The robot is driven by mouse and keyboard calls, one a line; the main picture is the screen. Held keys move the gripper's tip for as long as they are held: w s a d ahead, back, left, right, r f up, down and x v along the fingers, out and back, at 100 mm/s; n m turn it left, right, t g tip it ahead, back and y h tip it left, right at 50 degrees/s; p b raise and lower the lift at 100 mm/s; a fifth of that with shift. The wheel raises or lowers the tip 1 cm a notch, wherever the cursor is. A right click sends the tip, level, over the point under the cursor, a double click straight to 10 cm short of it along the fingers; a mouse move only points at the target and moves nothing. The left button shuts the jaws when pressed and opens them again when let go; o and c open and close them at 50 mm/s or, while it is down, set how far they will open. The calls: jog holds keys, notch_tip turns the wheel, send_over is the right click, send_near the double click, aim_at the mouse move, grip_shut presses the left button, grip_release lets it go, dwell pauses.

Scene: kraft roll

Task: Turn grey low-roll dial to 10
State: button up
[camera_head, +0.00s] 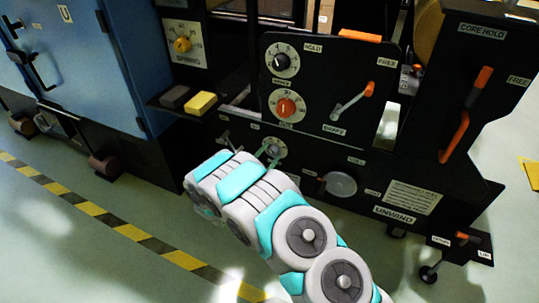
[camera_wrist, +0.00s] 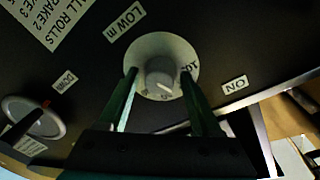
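The grey low-roll dial (camera_wrist: 160,76) is a small grey knob with a pale pointer mark on a round white plate (camera_wrist: 150,45), on the dark panel beside a "LOW" label. It also shows in the head view (camera_head: 276,146), low on the machine and partly behind my gripper. In the wrist view my gripper (camera_wrist: 160,74) has its two green fingers apart, one on each side of the knob, with a visible gap on both sides. The fingertips overlap the plate in the picture. I cannot tell how deep they reach. The scale figures are mostly unreadable.
Above are a black dial (camera_head: 282,61), an orange dial (camera_head: 286,107) and a lever with an orange tip (camera_head: 352,100). A round grey disc (camera_head: 340,184) sits right of the grey dial. A yellow block (camera_head: 201,103) lies on a ledge at left.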

grip_shut()
dwell(0.3)
jog(key=n+p, duration=0.1)
jog(key=n, duration=0.3)
jog(key=shift+f+n+p, duration=0.1)
jog(key=shift+n+p, duration=0.2)
jog(key=n, duration=0.4)
jog(key=shift+f+t+p, duration=0.1)
jog(key=shift+t+p, duration=0.2)
jog(key=shift+p, duration=0.1)
jog(key=shift+d+n, duration=0.1)
jog(key=shift+n, duration=0.3)
jog(key=shift+o, duration=1.2)
grip_release()
jog(key=shift+s, duration=0.15)
